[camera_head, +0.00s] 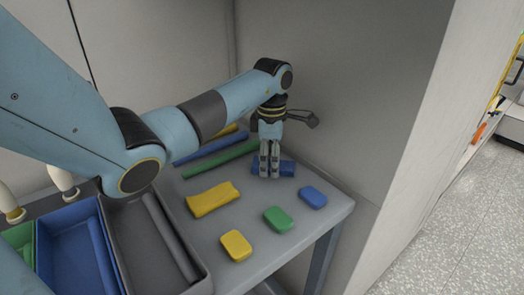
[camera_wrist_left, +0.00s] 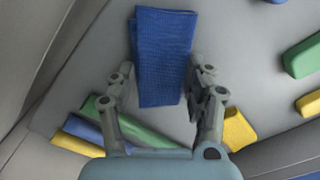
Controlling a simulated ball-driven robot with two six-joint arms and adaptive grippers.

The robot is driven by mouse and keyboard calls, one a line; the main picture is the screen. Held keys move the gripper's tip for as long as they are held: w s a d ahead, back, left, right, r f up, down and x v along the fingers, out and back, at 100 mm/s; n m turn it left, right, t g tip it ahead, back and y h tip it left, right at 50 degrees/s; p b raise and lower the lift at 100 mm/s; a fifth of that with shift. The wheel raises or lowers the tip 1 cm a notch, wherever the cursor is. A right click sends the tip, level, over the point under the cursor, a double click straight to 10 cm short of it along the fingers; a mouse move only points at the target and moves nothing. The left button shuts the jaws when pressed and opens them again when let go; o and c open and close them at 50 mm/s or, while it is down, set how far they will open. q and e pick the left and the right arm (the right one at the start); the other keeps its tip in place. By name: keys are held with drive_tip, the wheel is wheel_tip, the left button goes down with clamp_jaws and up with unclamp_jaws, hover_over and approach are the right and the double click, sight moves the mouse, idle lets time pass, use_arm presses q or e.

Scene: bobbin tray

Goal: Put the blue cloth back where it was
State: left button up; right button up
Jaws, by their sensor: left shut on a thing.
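The blue cloth (camera_head: 288,168) is a folded rectangle near the back of the grey table (camera_head: 325,219). In the left wrist view the blue cloth (camera_wrist_left: 163,50) reaches from between the fingers toward the top of the picture. My left gripper (camera_head: 269,173) points down with its fingers shut on the blue cloth; its fingers also show in the left wrist view (camera_wrist_left: 162,85). The fingers hide part of the cloth in the head view. I cannot tell whether the cloth touches the table. My right gripper is not in view.
A yellow cloth (camera_head: 213,199) lies left of the gripper, with green (camera_head: 222,160) and blue (camera_head: 212,148) long pieces behind it. Blue (camera_head: 313,197), green (camera_head: 278,220) and yellow (camera_head: 236,245) blocks line the front. A grey bin (camera_head: 141,252) stands left; walls close in behind.

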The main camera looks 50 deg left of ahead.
use_arm(q)
drive_tip(key=shift+d+r, duration=0.15)
drive_tip(key=shift+d, duration=0.2)
drive_tip(key=o, duration=0.9)
drive_tip(key=shift+a+f, duration=0.15)
drive_tip(key=shift+f, duration=0.05)
drive_tip(key=shift+o, duration=1)
drive_tip(key=shift+r, duration=0.1)
wheel_tip(320, 180, up, 12)
drive_tip(key=shift+r, duration=0.15)
